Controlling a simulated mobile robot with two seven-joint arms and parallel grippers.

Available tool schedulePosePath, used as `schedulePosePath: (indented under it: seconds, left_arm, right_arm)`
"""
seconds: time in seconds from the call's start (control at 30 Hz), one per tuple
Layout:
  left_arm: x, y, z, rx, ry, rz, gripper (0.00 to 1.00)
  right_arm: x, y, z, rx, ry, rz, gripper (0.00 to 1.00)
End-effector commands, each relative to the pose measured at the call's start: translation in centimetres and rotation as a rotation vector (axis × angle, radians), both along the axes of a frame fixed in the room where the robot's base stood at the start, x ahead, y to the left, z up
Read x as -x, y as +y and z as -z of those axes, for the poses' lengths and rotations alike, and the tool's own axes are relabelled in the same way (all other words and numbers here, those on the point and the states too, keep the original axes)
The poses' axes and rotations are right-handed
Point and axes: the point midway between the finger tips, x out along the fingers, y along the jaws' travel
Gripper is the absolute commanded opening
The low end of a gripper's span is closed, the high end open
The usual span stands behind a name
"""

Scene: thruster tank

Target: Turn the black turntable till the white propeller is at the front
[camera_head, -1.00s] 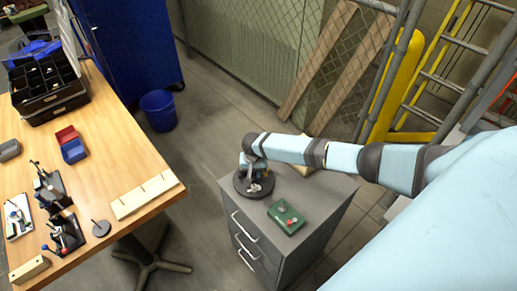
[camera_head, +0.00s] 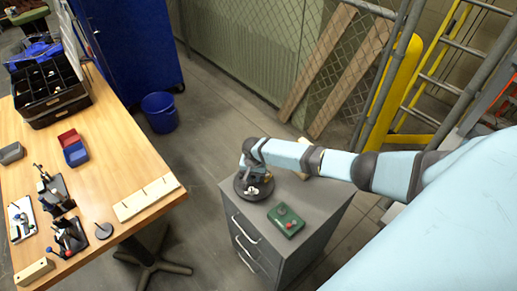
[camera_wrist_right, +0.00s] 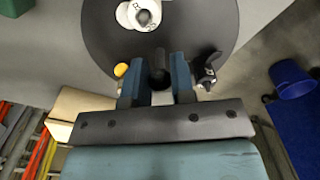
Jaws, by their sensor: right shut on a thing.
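The black turntable (camera_head: 241,190) is a round disc on top of the grey cabinet, and it fills the top of the right wrist view (camera_wrist_right: 105,40). A small white part that looks like the white propeller (camera_wrist_right: 128,16) lies on the disc, across from my gripper. A dark propeller-like part (camera_wrist_right: 208,70) and a yellow knob (camera_wrist_right: 121,70) sit either side of my fingers. My right gripper (camera_wrist_right: 158,76) is shut on a dark upright peg (camera_wrist_right: 159,62) near the disc's edge. In the head view the right gripper (camera_head: 248,172) covers the disc's far part. My left gripper is out of view.
A green box (camera_head: 286,220) with a red button stands close in front of the turntable on the grey cabinet (camera_head: 315,205). A pale wooden block (camera_wrist_right: 85,108) lies behind the gripper. The wooden workbench (camera_head: 120,165) with several tools is at left; a blue bin (camera_head: 160,112) stands on the floor.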

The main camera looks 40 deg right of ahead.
Motion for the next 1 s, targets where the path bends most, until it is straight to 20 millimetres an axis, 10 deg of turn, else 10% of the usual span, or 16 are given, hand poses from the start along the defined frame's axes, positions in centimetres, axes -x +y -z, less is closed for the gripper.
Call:
schedulePosePath:
  seconds: [1.0]
  left_arm:
    - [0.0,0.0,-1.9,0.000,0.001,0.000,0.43]
  right_arm:
    - [0.0,-0.1,0.0,0.002,0.000,0.303,0.02]
